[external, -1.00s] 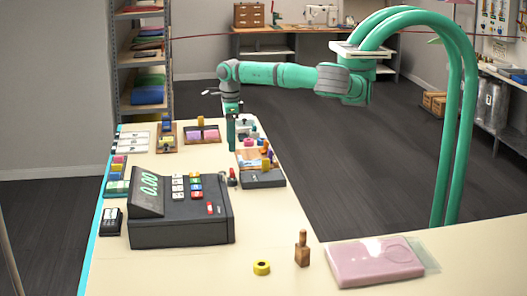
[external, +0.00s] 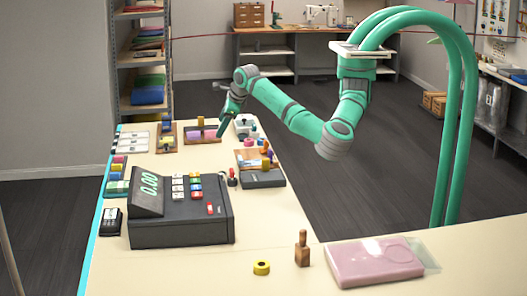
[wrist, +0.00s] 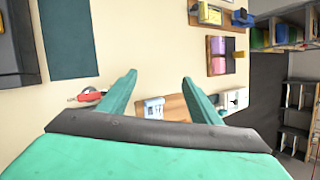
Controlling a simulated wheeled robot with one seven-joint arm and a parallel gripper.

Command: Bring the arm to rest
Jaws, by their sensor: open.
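My gripper (external: 221,133) is in the air above the counter, near its far end, at the end of my green arm. In the wrist view its two green fingers (wrist: 160,92) stand wide apart, with nothing between them but the counter surface and items beyond. The arm bends down at the elbow and reaches left over the counter (external: 200,270). Whether a fingertip touches anything below cannot be told, but no held thing shows.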

